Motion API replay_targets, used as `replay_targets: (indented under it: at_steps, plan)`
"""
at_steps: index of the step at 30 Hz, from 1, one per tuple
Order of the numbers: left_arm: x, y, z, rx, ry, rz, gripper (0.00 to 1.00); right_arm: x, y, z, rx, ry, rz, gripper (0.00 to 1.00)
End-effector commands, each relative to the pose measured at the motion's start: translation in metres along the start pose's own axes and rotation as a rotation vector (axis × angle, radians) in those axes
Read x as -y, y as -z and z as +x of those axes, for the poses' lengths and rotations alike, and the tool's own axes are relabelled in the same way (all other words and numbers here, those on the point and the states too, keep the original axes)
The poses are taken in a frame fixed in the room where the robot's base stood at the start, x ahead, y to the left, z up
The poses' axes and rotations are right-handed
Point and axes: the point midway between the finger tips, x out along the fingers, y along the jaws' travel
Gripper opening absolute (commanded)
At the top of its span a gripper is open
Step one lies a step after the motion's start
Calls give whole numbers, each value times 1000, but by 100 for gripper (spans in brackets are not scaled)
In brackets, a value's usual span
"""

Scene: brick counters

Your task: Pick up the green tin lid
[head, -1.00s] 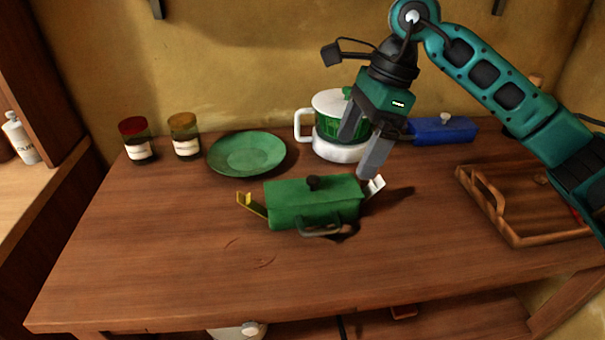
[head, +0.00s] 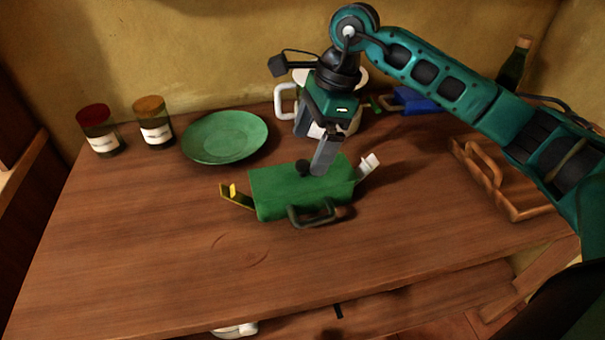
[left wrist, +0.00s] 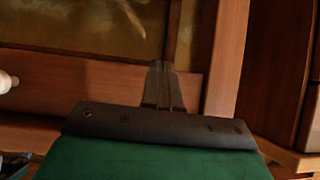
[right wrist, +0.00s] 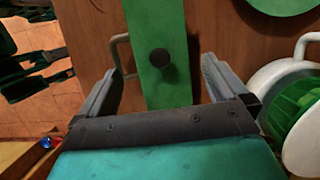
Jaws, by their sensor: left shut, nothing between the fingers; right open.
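The green tin lid (head: 280,186) tops a long green tin on the table and has a dark round knob (head: 303,168). The right wrist view shows the lid (right wrist: 158,30) and its knob (right wrist: 160,58) between and beyond the fingers. My right gripper (head: 322,160) is open just above the lid, beside the knob in the head view; it also shows in the right wrist view (right wrist: 160,80). Contact cannot be told. A finger covers part of the lid. My left gripper (left wrist: 163,85) is shut and empty, away from the tin, and out of the head view.
A green plate (head: 225,137) and two jars, one red-topped (head: 100,130) and one orange-topped (head: 153,123), stand at back left. A white-and-green appliance is behind my right gripper. A blue box (head: 425,103) and a wooden tray (head: 490,180) are at right. The front table is clear.

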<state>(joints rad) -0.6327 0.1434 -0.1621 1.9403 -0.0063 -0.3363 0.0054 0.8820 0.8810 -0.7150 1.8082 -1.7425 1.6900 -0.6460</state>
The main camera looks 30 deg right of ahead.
Motion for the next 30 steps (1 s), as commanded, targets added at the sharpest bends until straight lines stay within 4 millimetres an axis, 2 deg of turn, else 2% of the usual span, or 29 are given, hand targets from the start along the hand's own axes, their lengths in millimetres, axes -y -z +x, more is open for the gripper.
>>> replay_targets:
  at_steps: [9,18,30]
  plan:
    - [0,7,0,-8,0,1,0,-1,3,44,0,-3,0,100]
    - [1,10,1,-15,1,2,0,0,3,50,0,-1,0,100]
    - [0,7,0,-9,0,1,0,0,3,50,-1,-1,0,63]
